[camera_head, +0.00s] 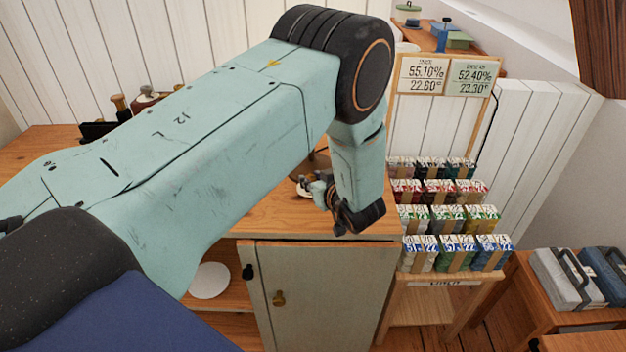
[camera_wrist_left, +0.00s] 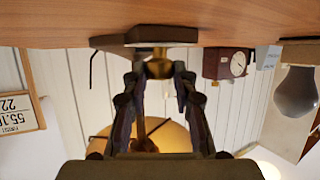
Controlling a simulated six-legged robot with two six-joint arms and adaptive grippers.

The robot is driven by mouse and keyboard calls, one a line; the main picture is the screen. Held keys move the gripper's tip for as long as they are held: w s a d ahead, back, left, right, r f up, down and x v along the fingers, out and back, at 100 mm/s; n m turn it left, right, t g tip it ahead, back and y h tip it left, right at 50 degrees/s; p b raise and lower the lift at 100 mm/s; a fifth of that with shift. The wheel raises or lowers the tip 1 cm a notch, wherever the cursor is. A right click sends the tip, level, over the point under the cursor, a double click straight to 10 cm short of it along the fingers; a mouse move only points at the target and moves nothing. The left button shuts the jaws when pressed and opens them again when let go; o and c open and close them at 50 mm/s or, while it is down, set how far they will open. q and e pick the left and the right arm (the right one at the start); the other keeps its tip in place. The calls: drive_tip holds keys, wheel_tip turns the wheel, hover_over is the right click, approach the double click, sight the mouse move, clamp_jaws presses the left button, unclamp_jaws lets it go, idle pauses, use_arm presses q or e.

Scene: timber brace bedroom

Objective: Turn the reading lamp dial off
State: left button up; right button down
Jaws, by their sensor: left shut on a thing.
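My left arm crosses the head view from the left and hides most of the reading lamp. My left gripper (camera_head: 318,188) is low over the wooden cabinet top, partly hidden by its own wrist. In the left wrist view, which looks upside down, the fingers (camera_wrist_left: 160,75) close around a brass dial (camera_wrist_left: 159,66) in front of the lamp's dark wooden base (camera_wrist_left: 162,34). The lit yellow lampshade (camera_wrist_left: 172,135) shows behind the fingers. The dial's turn position cannot be read. My right gripper is in neither view.
The cabinet (camera_head: 318,290) has a closed grey door with a knob. A rack of several small boxes (camera_head: 440,213) and a sign board (camera_head: 447,76) stand just right. Cases (camera_head: 567,280) sit on a low table. A small clock (camera_wrist_left: 228,64) is near the lamp.

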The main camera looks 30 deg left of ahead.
use_arm(q)
drive_tip(key=shift+d, duration=0.1)
clamp_jaws()
drive_tip(key=shift+s, duration=0.1)
